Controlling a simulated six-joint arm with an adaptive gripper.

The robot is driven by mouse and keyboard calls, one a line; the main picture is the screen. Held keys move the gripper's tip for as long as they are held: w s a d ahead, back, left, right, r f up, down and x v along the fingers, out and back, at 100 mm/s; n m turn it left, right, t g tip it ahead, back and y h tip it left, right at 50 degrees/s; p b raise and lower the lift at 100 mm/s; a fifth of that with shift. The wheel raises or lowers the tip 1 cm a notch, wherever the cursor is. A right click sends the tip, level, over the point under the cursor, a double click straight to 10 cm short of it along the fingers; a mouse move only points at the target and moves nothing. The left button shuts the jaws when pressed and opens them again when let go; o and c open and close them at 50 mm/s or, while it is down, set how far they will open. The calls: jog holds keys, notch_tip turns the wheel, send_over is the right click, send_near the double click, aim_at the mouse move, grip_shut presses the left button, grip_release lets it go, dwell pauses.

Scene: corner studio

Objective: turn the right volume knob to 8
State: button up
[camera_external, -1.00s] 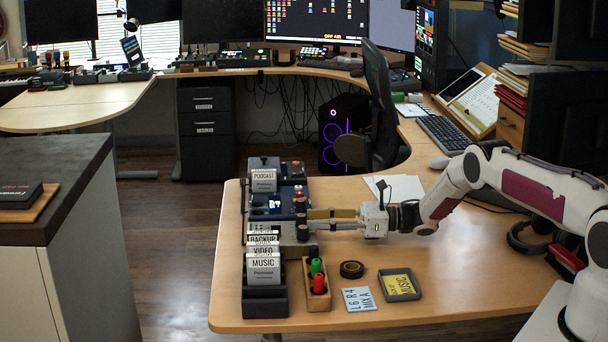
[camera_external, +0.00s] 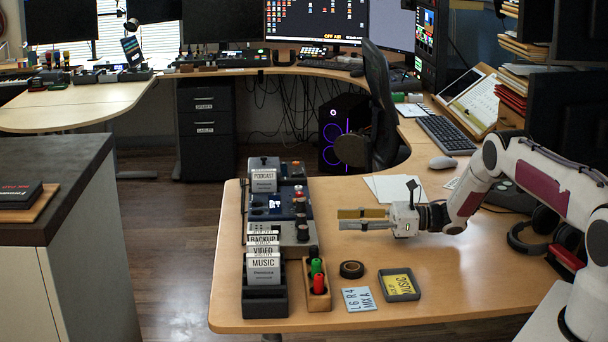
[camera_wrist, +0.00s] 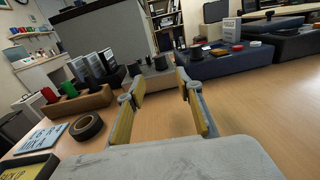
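A grey control box (camera_external: 290,251) stands near the table's left edge, behind the card rack. In the wrist view, two dark knobs show on the grey box, a left knob (camera_wrist: 134,70) and a right knob (camera_wrist: 160,63) between my fingertips in the picture. I cannot read any scale or setting. My gripper (camera_external: 338,219) is open and empty, above the table and to the right of the knobs, apart from them. Its yellow-padded fingers (camera_wrist: 158,82) show spread in the wrist view.
A blue device (camera_external: 262,213) adjoins behind the grey box. In front are a card rack (camera_external: 265,304), a wooden marker holder (camera_external: 316,298), black tape (camera_external: 352,269), a blue note (camera_external: 359,299) reading "L6 R4 MIX A" and a yellow card (camera_external: 398,285). The table's middle is clear.

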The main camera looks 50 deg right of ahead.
aim_at(301, 215)
jog(key=shift+m+t+h, duration=0.7)
jog(key=shift+m+h, duration=0.1)
jog(key=shift+h, duration=0.1)
jog(key=shift+w+a, duration=0.65)
jog(key=shift+a, duration=0.25)
jog(key=shift+w+a, duration=0.65)
jog(key=shift+a, duration=0.25)
jog(key=shift+w, duration=0.15)
jog(key=shift+x, duration=3.75)
jog(key=shift+r, duration=0.1)
jog(key=shift+c, duration=0.2)
grip_shut()
